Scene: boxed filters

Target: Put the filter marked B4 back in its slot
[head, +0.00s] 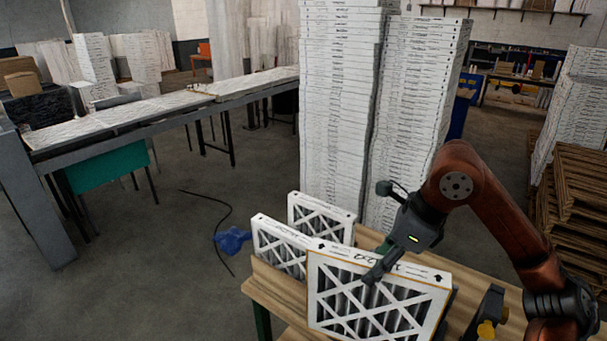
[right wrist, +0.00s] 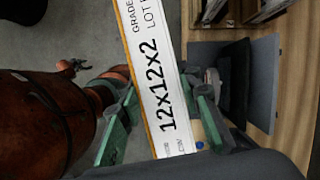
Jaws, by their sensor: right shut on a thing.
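A white-framed filter (head: 378,303) with a crossed front stands upright near the front of the wooden table in the head view. My right gripper (head: 378,270) is shut on its top edge. In the right wrist view, the green fingers of the right gripper (right wrist: 163,98) lie on both sides of the white filter edge (right wrist: 152,60), printed "12x12x2". No B4 mark is readable. Two more filters, a left one (head: 278,246) and a rear one (head: 322,217), stand behind it. The held filter's bottom edge and any slot under it are hidden. My left gripper is not in view.
The wooden table (head: 262,288) has bare top to the right. A black and yellow object (head: 490,312) stands there. Grey plates (right wrist: 218,70) stand beside the held filter in the wrist view. Tall white stacks (head: 338,110) rise behind the table; wooden pallets (head: 575,205) are at right.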

